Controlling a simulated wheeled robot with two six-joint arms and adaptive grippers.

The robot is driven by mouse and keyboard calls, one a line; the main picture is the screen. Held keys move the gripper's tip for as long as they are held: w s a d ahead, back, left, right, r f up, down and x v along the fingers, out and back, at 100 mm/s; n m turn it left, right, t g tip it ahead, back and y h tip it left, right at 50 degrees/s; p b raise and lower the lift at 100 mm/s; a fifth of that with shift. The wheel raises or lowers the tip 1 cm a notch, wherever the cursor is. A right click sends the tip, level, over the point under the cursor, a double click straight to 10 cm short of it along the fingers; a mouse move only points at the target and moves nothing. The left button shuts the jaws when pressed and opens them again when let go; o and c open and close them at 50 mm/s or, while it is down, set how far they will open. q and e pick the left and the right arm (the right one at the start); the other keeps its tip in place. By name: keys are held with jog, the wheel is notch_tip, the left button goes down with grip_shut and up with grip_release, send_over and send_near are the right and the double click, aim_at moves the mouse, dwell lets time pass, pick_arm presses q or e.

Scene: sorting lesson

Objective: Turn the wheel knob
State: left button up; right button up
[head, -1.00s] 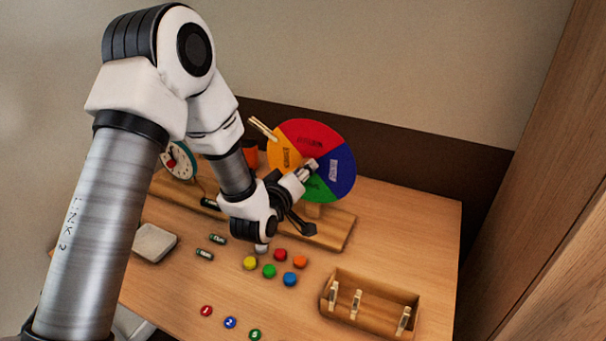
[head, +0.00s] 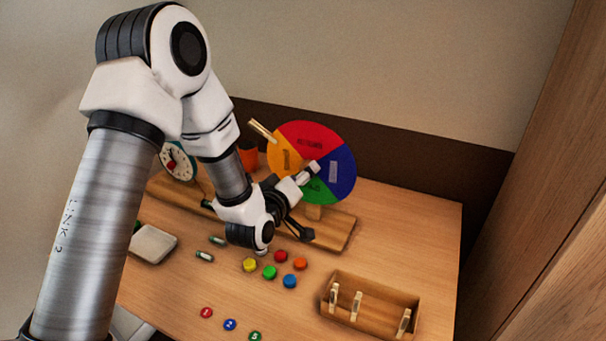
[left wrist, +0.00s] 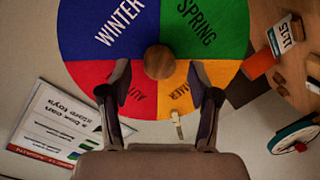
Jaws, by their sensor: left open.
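The season wheel (head: 338,165) stands upright at the back of the table, with red, blue, green and orange sectors. In the left wrist view, its round brown wooden knob (left wrist: 160,62) sits at the wheel's centre. My left gripper (head: 308,180) is in front of the wheel and hides part of its lower left. My right gripper is not in view.
A pale pointer (head: 263,131) stands at the wheel's upper left edge. Several coloured buttons (head: 269,272) lie in front of the wheel. A wooden rack (head: 378,313) with pale clips is at front right, a clock (head: 176,161) at back left, and a grey tray (head: 153,244) at left.

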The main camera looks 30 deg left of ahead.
pick_arm(q)
jog(key=s, duration=0.6)
jog(key=shift+s+d+r, duration=0.15)
jog(key=shift+d+r, duration=0.05)
jog(key=shift+r, duration=0.2)
